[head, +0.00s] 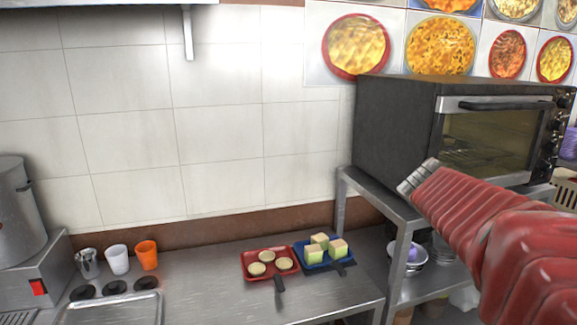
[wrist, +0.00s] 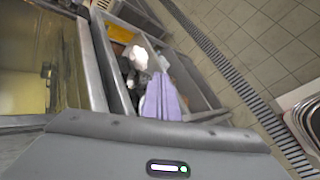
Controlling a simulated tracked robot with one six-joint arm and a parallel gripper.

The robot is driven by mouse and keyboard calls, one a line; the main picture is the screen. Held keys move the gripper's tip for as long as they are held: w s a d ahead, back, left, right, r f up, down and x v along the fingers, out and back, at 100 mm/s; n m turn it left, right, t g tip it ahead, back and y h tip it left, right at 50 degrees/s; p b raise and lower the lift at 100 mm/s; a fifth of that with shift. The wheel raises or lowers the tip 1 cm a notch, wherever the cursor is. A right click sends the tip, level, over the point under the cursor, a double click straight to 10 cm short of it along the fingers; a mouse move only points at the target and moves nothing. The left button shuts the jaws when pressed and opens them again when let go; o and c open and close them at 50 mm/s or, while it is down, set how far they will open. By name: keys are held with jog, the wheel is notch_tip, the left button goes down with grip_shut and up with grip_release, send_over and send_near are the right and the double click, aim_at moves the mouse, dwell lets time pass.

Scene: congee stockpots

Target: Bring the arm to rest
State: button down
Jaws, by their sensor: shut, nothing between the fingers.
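My arm in its red ribbed sleeve reaches in from the lower right of the head view. At its end my gripper (head: 417,177), grey and small in the picture, shows in front of the lower front edge of the dark oven (head: 395,125). It is shut and holds nothing. I cannot tell how far it is from the oven. In the wrist view a grey casing with a green light fills the bottom, and the fingertips are not clearly seen there.
A metal shelf unit (head: 372,189) carries the oven. The counter (head: 215,285) holds a red tray (head: 252,273), a blue tray (head: 309,260), several cups and a stockpot (head: 17,205). The wrist view shows a compartmented bin (wrist: 197,83) and tiled floor (wrist: 240,30).

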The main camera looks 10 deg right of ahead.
jog(key=s+a+f+m+t+y, duration=0.1)
jog(key=s+a+f+m+y, duration=0.1)
jog(key=a, duration=0.9)
jog(key=s+a+f+m+y, duration=0.3)
jog(key=s+a+f+y, duration=0.1)
jog(key=a, duration=0.8)
jog(key=s+a+f+m+t+y, duration=0.1)
jog(key=s+a+f+m+y, duration=0.2)
jog(key=a, duration=0.8)
jog(key=s+f, duration=0.2)
jog(key=s, duration=0.1)
jog(key=shift+a+f+t+y, duration=0.3)
jog(key=shift+a, duration=0.1)
jog(key=shift+d, duration=0.1)
